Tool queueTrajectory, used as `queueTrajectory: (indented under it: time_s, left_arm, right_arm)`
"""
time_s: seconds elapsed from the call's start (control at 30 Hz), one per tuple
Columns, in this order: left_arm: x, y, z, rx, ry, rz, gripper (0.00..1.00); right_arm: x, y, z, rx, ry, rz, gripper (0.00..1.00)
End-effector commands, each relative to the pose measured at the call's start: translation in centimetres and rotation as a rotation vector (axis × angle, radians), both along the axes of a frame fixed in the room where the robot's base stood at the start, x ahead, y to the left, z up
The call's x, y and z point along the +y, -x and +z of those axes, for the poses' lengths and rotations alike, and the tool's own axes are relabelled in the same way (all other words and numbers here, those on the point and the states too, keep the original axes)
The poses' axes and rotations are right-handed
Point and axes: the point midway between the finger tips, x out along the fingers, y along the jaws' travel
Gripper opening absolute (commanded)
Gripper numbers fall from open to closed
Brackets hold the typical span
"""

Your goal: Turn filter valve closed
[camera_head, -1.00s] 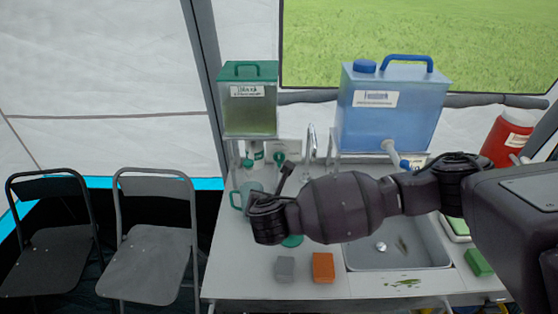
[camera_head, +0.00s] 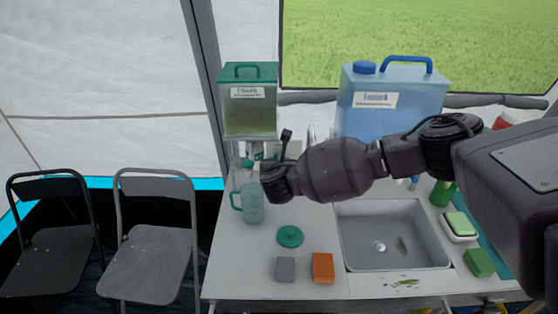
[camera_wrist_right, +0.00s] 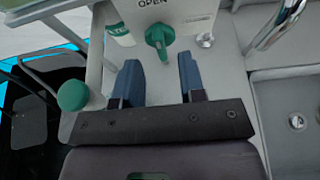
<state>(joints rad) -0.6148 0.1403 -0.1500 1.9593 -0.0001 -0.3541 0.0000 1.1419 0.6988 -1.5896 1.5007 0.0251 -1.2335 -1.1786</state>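The green filter valve (camera_wrist_right: 160,40) shows at the top middle of the right wrist view, just below a white plate marked "OPEN". Its lever points down and slightly right. My right gripper (camera_wrist_right: 160,80) is open and empty. Its two blue fingers lie on either side of the valve's line but nearer to the camera, and no contact is visible. In the head view my right arm reaches across to the green-lidded filter tank (camera_head: 248,112) and hides the valve. My left gripper is not in view.
A teal mug (camera_head: 252,205) stands below the tank, close to my right wrist. A green lid (camera_head: 290,236), grey block (camera_head: 285,268) and orange block (camera_head: 323,266) lie on the counter. The sink (camera_head: 390,255) and blue water tank (camera_head: 392,105) are to the right.

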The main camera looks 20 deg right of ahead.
Motion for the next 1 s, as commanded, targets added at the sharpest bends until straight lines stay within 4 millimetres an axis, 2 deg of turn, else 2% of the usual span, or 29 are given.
queueTrajectory:
  time_s: [0.3, 0.77, 1.0]
  left_arm:
    - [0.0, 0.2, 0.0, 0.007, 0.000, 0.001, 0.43]
    - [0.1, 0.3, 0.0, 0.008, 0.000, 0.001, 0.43]
    - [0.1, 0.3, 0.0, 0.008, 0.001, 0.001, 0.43]
  right_arm:
    - [-0.8, -2.7, -1.1, 0.000, -0.001, -0.001, 0.37]
    - [-1.0, -3.3, -1.4, 0.000, -0.001, 0.000, 0.37]
    - [-1.0, -3.3, -1.4, 0.000, -0.001, 0.000, 0.02]
